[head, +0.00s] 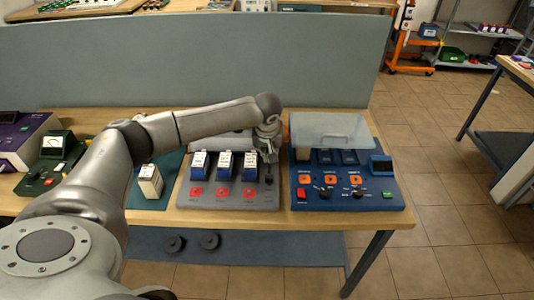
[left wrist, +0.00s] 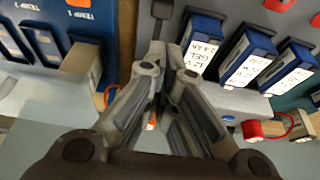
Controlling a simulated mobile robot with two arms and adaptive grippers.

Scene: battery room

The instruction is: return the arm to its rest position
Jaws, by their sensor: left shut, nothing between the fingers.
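My left arm reaches in from the left in the head view. Its left gripper (head: 268,150) is over the right side of the grey panel (head: 228,201), beside the batteries. In the left wrist view the left gripper (left wrist: 168,72) has its fingers shut with nothing held. A dark lever (left wrist: 161,12) shows just beyond the fingertips; whether they touch is unclear. Blue batteries with white labels (left wrist: 200,47) stand beside it in a row. The blue console (head: 346,195) stands to the right under a clear raised cover (head: 330,130). My right gripper is out of view.
A pale battery block (head: 150,181) stands on a teal mat left of the grey panel. A green meter unit (head: 56,150) and a purple device (head: 20,140) are further left. A grey partition (head: 190,60) rises behind the wooden table (head: 380,217). Tiled floor is open to the right.

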